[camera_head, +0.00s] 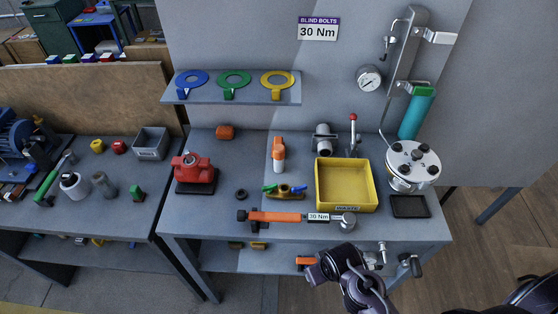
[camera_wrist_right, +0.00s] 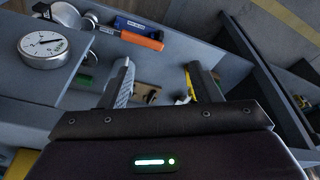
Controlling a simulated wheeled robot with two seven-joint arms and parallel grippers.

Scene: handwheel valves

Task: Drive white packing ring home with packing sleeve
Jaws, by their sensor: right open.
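I cannot make out a white packing ring or a packing sleeve for certain. A red valve body (camera_head: 195,170) stands on a black base at the left of the bench. A small black ring (camera_head: 241,194) lies to its right. An orange-and-white piece (camera_head: 278,155) stands upright behind. My right gripper (camera_head: 318,272) is at the bench's front edge, below the orange torque wrench (camera_head: 280,216). In the right wrist view its fingers (camera_wrist_right: 160,74) are apart with nothing between them. A tan block (camera_wrist_right: 148,93) shows beyond the fingers. My left gripper is out of view.
A yellow waste tray (camera_head: 346,206) stands at the bench's middle right. A shelf with blue, green and yellow rings (camera_head: 234,79) hangs behind. A side bench with tools stands left.

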